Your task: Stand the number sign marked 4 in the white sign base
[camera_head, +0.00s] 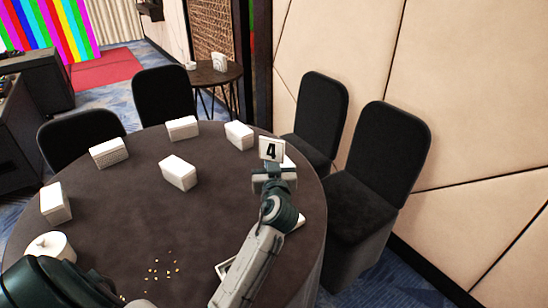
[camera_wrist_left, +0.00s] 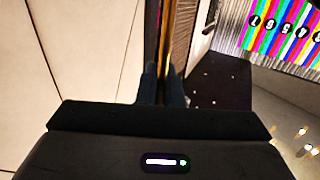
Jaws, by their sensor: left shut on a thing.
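In the left wrist view the gripper's fingers (camera_wrist_left: 164,84) are close together; the sign cannot be made out there. A white piece (camera_head: 289,162) shows just right of the sign, partly hidden; I cannot tell whether it is the white sign base. My right gripper is not in view.
The dark round table (camera_head: 150,225) carries several white boxes, one of them a box (camera_head: 179,173) near the middle. A round white container (camera_head: 50,246) and scattered crumbs (camera_head: 163,270) are at the front left. Black chairs (camera_head: 375,165) stand close on the right.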

